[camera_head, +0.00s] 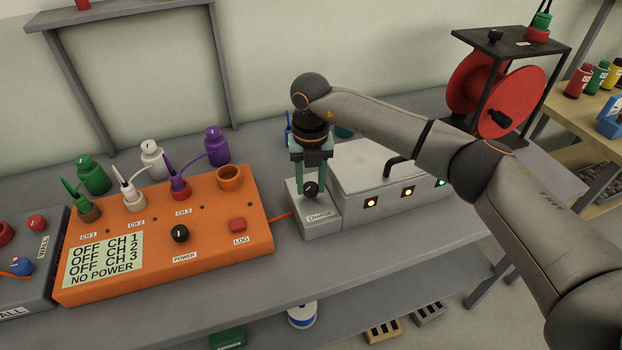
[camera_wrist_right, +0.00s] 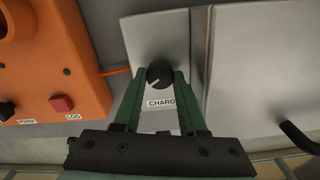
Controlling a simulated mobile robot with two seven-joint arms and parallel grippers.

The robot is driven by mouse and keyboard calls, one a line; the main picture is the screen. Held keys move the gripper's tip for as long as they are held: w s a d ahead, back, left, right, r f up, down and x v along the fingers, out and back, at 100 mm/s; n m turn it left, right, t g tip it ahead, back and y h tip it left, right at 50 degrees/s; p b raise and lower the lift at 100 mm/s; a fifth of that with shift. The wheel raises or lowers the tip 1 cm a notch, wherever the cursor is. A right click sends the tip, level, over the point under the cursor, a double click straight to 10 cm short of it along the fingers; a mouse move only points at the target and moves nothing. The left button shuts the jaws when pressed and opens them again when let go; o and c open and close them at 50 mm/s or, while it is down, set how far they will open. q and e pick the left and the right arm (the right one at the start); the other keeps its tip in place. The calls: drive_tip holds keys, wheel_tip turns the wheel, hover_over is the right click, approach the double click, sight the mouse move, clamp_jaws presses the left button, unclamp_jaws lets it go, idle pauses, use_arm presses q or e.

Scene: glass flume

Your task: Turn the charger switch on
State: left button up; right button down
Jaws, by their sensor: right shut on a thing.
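The charger switch is a black knob (camera_head: 311,189) on a small grey box (camera_head: 320,225) labelled CHARGE. It also shows in the right wrist view (camera_wrist_right: 160,73), with a pale mark pointing to the lower left. My right gripper (camera_head: 311,187) comes down from above, and its green fingers are shut on the knob, one on each side. In the right wrist view the fingertips (camera_wrist_right: 162,80) flank the knob just above the CHARGE label. My left gripper is not in view.
An orange box (camera_head: 208,242) with a display reading OFF for three channels and NO POWER stands left of the charger. A larger grey case (camera_head: 385,200) with lit lamps adjoins the charger on the right. A red reel (camera_head: 480,95) stands behind. The bench front is clear.

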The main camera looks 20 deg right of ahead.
sight(310, 186)
drive_tip(key=m+p, duration=0.1)
drive_tip(key=m, duration=0.5)
drive_tip(key=shift+w+r+p, duration=0.1)
drive_tip(key=shift+p, duration=0.2)
drive_tip(key=shift+m, duration=0.3)
drive_tip(key=shift+c, duration=2.3)
unclamp_jaws()
wheel_tip(310, 186, up, 12)
drive_tip(key=b, duration=0.1)
drive_tip(key=shift+r, duration=0.2)
